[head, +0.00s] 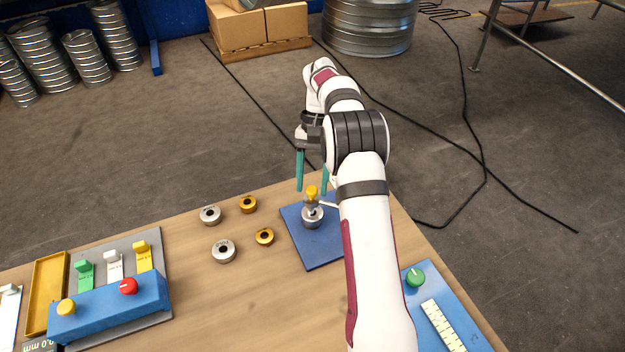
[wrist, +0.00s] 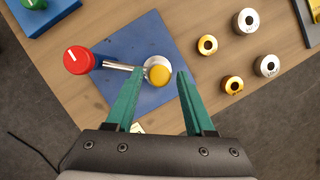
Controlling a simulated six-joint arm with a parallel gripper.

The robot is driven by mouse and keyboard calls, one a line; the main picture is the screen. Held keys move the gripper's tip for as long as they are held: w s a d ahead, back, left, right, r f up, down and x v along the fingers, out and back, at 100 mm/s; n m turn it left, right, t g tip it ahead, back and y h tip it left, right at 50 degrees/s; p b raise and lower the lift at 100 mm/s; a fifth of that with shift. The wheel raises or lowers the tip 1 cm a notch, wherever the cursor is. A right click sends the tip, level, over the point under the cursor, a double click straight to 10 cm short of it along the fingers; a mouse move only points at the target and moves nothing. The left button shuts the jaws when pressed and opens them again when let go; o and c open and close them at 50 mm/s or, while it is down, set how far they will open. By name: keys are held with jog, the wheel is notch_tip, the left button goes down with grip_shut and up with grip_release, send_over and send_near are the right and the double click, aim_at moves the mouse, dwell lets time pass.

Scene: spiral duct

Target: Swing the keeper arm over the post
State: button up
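A blue base plate (head: 318,249) lies on the table. On it stands a post with a silver ring-like body (head: 312,216) and a yellow cap (head: 312,193); the cap also shows in the wrist view (wrist: 159,74). A thin metal keeper arm (wrist: 121,67) runs from a red knob (wrist: 77,60) to the yellow-capped post. Whether its end passes over the post or only meets it, I cannot tell. The red knob is hidden behind my arm in the head view. My gripper (wrist: 160,76) is open, its teal fingertips on either side of the yellow cap, apparently not touching it.
Silver rings (head: 223,251) and brass rings (head: 265,237) lie left of the plate. A blue control box (head: 108,307) with knobs and switches is at front left. A blue panel with a green knob (head: 415,278) is right of my arm. The table beyond the plate is clear.

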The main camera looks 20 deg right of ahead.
jog(key=shift+o, duration=0.4)
jog(key=v, duration=0.7)
jog(key=shift+r, duration=0.2)
jog(key=shift+w+d, duration=0.1)
jog(key=shift+w, duration=0.05)
